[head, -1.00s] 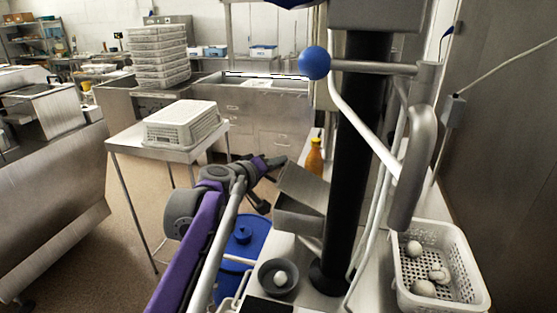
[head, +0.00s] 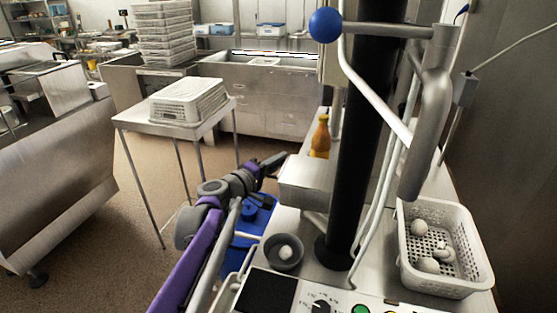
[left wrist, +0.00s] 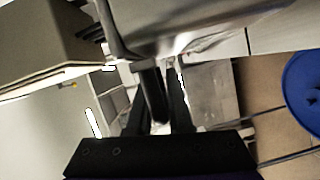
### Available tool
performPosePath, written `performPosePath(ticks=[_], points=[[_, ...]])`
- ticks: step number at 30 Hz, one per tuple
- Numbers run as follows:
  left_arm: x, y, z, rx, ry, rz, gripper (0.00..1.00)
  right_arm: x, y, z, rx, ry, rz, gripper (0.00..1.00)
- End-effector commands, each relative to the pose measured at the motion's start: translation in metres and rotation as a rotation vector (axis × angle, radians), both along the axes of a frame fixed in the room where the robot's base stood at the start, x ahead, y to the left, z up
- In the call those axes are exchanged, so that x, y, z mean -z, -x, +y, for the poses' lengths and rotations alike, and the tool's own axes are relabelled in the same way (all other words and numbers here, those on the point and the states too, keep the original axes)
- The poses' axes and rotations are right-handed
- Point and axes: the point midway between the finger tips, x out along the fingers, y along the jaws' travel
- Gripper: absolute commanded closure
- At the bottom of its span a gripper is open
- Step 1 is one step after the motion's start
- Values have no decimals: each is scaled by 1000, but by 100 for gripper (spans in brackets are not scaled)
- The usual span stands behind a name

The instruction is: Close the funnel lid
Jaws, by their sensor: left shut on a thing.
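My left gripper (head: 278,160) is at the lid's far left corner. In the left wrist view, the fingers (left wrist: 163,108) are close together and reach the shiny metal lid (left wrist: 200,30) at the top. They are shut on its edge, though the contact is partly hidden. My right gripper is not in view.
An orange bottle (head: 320,137) stands behind the funnel. A grey bowl (head: 271,262) with a white ball is in front. A white perforated basket (head: 447,286) with several pale round things is at right. A blue bin (head: 236,242) stands below my left arm.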

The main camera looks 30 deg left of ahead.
Motion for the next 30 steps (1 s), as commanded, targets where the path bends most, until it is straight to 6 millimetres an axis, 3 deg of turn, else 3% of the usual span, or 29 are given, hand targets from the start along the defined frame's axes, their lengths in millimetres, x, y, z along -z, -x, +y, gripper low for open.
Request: performPosePath(ticks=[9, 10, 14, 30], points=[[6, 2, -2, 3, -11, 6, 100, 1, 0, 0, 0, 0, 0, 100], [6, 2, -2, 3, -11, 6, 80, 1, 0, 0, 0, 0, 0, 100], [6, 1, -2, 5, -11, 5, 58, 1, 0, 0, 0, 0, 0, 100], [3, 1, -2, 4, -6, 3, 58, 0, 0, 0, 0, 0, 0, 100]])
